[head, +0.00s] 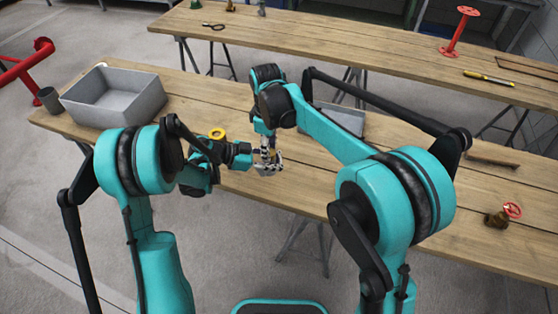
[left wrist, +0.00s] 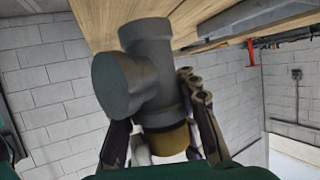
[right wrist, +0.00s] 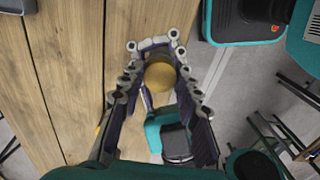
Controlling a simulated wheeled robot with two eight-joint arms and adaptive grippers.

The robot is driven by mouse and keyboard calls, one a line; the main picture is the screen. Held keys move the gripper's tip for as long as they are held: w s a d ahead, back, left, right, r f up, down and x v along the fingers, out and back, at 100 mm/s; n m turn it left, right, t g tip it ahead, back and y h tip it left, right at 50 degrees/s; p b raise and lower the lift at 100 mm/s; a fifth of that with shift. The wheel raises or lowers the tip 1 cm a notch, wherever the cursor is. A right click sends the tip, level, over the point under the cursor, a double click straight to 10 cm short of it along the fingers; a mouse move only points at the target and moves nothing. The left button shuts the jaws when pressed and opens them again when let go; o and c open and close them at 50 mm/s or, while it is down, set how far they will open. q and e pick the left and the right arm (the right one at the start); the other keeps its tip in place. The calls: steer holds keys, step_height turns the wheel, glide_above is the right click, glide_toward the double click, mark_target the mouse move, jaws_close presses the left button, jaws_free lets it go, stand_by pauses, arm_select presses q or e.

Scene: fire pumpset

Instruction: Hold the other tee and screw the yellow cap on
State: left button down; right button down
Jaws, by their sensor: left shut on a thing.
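A dark grey tee (left wrist: 140,70) fills the middle of the left wrist view, off the table. My left gripper (left wrist: 160,125) is shut on it, one finger on either side of its lower end. A yellow-brown cap (left wrist: 166,139) shows at that lower end; whether it is threaded on cannot be told. In the right wrist view the round yellow cap (right wrist: 160,76) lies between the fingers of my right gripper (right wrist: 153,42), which look spread with narrow gaps beside it. In the head view my right gripper (head: 268,160) meets my left gripper (head: 252,155) over the near table edge.
A grey bin (head: 115,97) and a dark cup (head: 49,99) stand at the table's left. A yellow ring (head: 217,134) shows behind my left arm. The table's right part is mostly clear.

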steer(key=m, duration=0.8)
steer(key=shift+m, duration=0.3)
steer(key=c, duration=1)
jaws_free()
